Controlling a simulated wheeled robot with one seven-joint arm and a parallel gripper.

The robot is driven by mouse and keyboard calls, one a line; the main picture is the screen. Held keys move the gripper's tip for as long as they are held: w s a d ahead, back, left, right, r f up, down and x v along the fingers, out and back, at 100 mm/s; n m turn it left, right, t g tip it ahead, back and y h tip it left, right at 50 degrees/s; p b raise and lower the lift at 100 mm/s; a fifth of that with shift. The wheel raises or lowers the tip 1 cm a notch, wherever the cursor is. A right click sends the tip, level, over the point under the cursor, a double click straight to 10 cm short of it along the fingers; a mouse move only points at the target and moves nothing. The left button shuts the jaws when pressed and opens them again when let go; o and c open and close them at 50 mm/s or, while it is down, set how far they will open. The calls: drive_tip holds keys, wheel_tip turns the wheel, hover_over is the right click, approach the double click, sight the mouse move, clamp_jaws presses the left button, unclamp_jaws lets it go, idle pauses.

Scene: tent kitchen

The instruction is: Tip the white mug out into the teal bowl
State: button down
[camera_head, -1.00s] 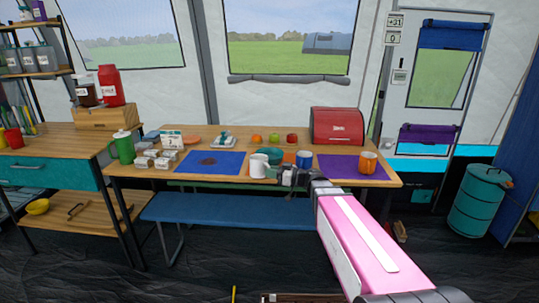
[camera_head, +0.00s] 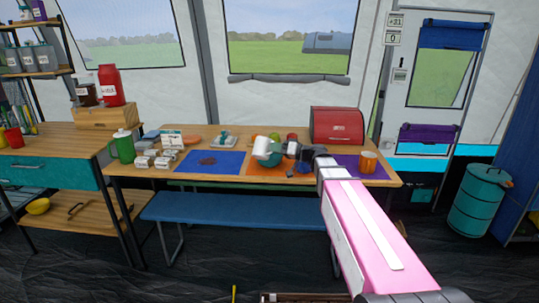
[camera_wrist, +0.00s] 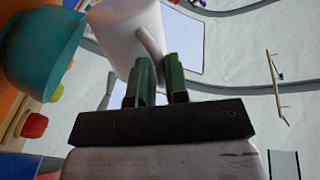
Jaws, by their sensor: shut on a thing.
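The white mug (camera_head: 262,146) is held above the table, over or just in front of the teal bowl (camera_head: 272,159); the overlap hides the exact gap. My gripper (camera_wrist: 158,68) is shut on the mug's handle side in the wrist view, where the mug (camera_wrist: 125,35) looks tilted. Its inside and contents are hidden. The bowl also shows in the wrist view (camera_wrist: 40,50), at the left, apart from the mug. In the head view my gripper (camera_head: 286,149) is to the right of the mug.
An orange mat (camera_head: 262,170) lies below the bowl, with a blue mat (camera_head: 210,163) to the left and a purple mat (camera_head: 345,160) to the right. An orange mug (camera_head: 368,162) stands at the right. A red bread box (camera_head: 337,125) stands behind. Fruit is behind the bowl.

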drive_tip(key=m, duration=0.1)
drive_tip(key=w+m, duration=0.1)
drive_tip(key=m, duration=0.3)
drive_tip(key=shift+w+d+r, duration=0.15)
drive_tip(key=shift+w+d, duration=0.1)
drive_tip(key=shift+w, duration=0.1)
drive_tip(key=shift+w+r+m, duration=0.2)
drive_tip(key=shift+r+m, duration=0.05)
drive_tip(key=shift+m, duration=0.25)
drive_tip(key=shift+d, duration=0.1)
drive_tip(key=shift+w+d+r+m, duration=0.15)
drive_tip(key=shift+w+r+m, duration=0.05)
drive_tip(key=shift+w+m, duration=0.25)
drive_tip(key=shift+w+d+r+m, duration=0.15)
drive_tip(key=shift+w+m, duration=0.2)
drive_tip(key=shift+w, duration=0.15)
drive_tip(key=shift+w, duration=0.2)
drive_tip(key=shift+w+d+f+m+p, duration=0.15)
drive_tip(key=shift+w+m+p, duration=0.1)
drive_tip(key=shift+m, duration=0.25)
drive_tip(key=shift+w+d+f+m+p, duration=0.1)
drive_tip(key=shift+w+f+m, duration=0.1)
drive_tip(key=shift+m, duration=0.3)
drive_tip(key=shift+w+r+m, duration=0.1)
drive_tip(key=shift+w+m, duration=0.1)
drive_tip(key=shift+m, duration=0.1)
